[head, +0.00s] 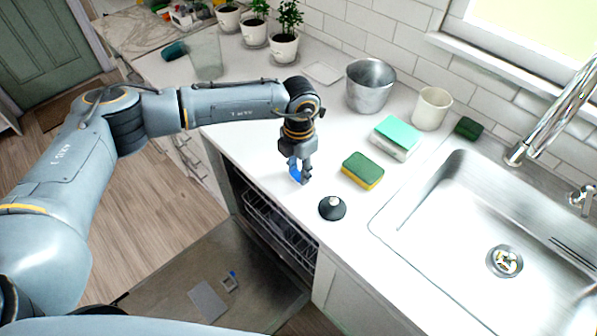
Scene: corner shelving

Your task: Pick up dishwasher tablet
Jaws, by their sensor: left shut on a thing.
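My left gripper (301,178) points down over the white counter, left of the green and yellow sponge. It is shut on a small blue thing (294,171), which looks like the dishwasher tablet. The fingers hide part of it, and I cannot tell whether it touches the counter. My right gripper is not in view.
A dark sink stopper (332,208) and a green and yellow sponge (363,171) lie close by. A metal bucket (370,86), white cup (432,108) and sink (460,250) are further right. The open dishwasher (275,232) is below the counter edge.

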